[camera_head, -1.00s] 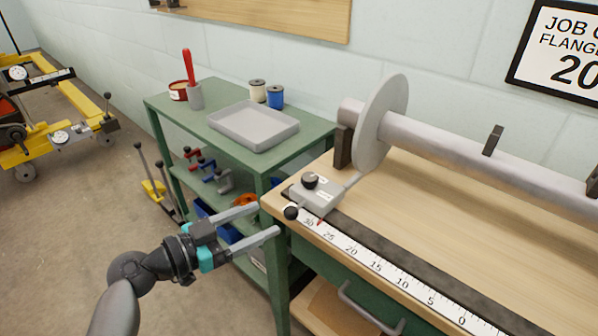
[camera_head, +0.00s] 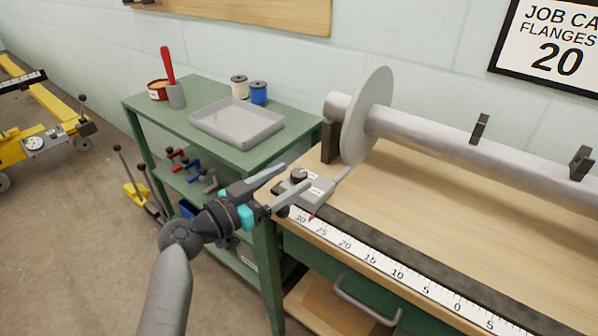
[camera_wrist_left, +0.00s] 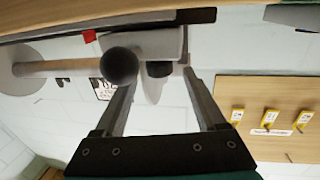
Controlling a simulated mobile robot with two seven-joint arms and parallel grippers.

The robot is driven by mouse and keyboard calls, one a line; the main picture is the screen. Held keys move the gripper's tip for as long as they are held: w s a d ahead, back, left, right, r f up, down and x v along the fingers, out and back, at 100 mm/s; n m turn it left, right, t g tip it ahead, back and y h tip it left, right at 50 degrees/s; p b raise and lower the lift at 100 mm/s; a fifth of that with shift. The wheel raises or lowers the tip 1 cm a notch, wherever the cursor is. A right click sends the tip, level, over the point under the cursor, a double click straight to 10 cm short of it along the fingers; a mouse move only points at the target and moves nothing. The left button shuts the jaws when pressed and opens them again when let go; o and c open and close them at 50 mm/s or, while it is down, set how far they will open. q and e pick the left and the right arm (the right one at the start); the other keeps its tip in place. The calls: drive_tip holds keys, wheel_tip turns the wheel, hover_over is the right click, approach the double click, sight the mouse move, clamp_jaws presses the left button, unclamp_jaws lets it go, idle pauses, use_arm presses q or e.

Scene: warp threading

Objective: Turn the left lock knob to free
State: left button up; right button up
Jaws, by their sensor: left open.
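The left lock is a grey block (camera_head: 318,191) with a dark round knob (camera_head: 299,174) on top, at the left end of the scale on the bench. A black ball handle (camera_head: 283,212) is at its front, partly behind my gripper. My left gripper (camera_head: 295,178) is open, its fingers reaching to the block in the head view. In the left wrist view the black ball (camera_wrist_left: 119,66) is near one finger, and a dark knob (camera_wrist_left: 158,69) shows between the two fingers (camera_wrist_left: 160,80). I cannot tell whether the fingers touch it. My right gripper is not in view.
A grey roller with a round flange (camera_head: 368,115) lies behind the block. The scale (camera_head: 400,274) runs along the bench's front edge. A green cart with a grey tray (camera_head: 238,124) stands to the left. The floor at left front is clear.

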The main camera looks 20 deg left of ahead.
sight(293, 177)
use_arm(q)
drive_tip(key=shift+x, duration=1.7)
drive_tip(key=shift+c, duration=0.4)
clamp_jaws()
